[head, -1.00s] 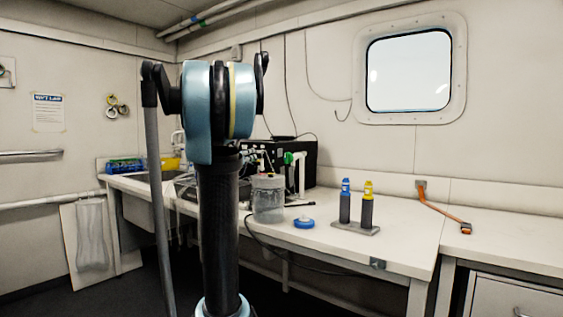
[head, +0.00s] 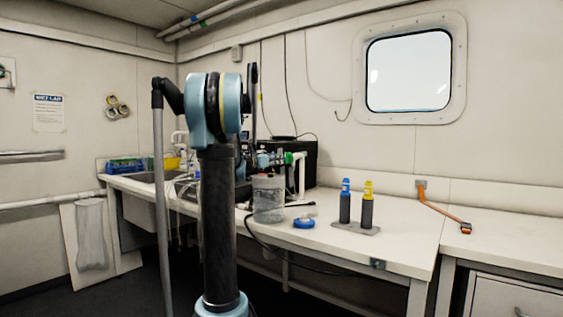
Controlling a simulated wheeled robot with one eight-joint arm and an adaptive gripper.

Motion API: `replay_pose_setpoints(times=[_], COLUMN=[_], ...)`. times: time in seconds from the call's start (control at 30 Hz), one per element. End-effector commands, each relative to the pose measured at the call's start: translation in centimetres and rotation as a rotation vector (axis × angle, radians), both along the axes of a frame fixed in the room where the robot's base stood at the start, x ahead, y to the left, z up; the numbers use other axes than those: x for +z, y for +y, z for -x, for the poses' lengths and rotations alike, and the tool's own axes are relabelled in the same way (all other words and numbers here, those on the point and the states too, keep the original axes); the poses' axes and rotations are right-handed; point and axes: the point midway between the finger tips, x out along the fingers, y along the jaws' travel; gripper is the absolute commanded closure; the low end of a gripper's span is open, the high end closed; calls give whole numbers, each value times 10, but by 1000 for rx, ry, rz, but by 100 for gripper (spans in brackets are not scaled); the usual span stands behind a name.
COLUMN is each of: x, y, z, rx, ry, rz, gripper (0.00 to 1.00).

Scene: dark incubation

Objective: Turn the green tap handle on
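The green tap handle (head: 289,158) is a small green piece at the top of a white upright pipe (head: 301,175). It stands near the back of the bench, in front of a black box. My gripper (head: 274,159) seems to be the small dark part just left of the green handle, beyond a light blue link of my arm. Its fingers are too small and too merged with the black box to tell open from shut. I cannot tell whether it touches the handle. My arm column hides part of the sink area.
A clear lidded container (head: 268,198) stands in front of the pipe, with a blue round lid (head: 303,223) beside it. Blue-topped and yellow-topped bottles (head: 367,205) stand on a grey plate. The right-hand bench top is mostly clear.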

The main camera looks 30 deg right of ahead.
Motion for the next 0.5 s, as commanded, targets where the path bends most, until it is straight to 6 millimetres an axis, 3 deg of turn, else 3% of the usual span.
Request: replay_pose_setpoints(times=[0.2,0.5], x=[0,0], y=[-36,-63], z=[-14,-25], rx=[-3,-1], ry=[0,0], rz=[0,0], gripper=[69,69])
